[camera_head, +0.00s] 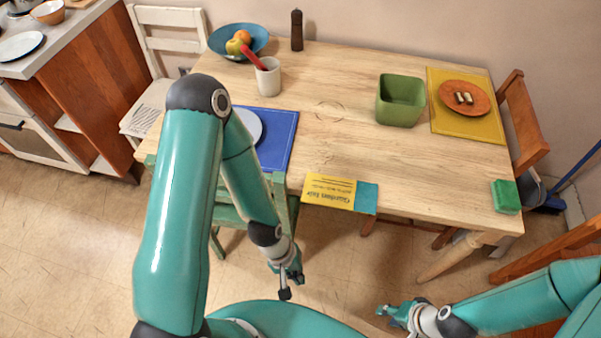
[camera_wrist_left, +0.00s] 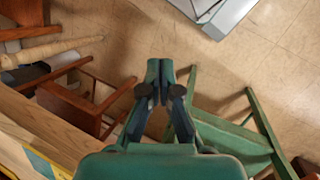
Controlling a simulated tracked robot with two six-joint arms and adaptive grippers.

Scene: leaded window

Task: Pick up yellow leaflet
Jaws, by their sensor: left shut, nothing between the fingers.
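The yellow leaflet (camera_head: 329,189) lies flat at the table's front edge, with dark print on it and a teal part at its right end. Its front side reaches the edge and seems to stick out a little. My left gripper (camera_head: 286,284) is shut and empty, in front of the table, below and to the left of the leaflet, apart from it. In the left wrist view my left gripper (camera_wrist_left: 160,72) has its fingers together over the floor. My right gripper (camera_head: 392,313) is low at the bottom right, away from the leaflet; its fingers are too small to judge.
The wooden table (camera_head: 340,145) holds a blue placemat (camera_head: 280,140), a white cup (camera_head: 268,77), a green pot (camera_head: 400,100), a yellow placemat (camera_head: 470,123) and a green sponge (camera_head: 506,196). A green chair (camera_head: 283,228) stands at the front edge, close to my left arm. The table's middle is clear.

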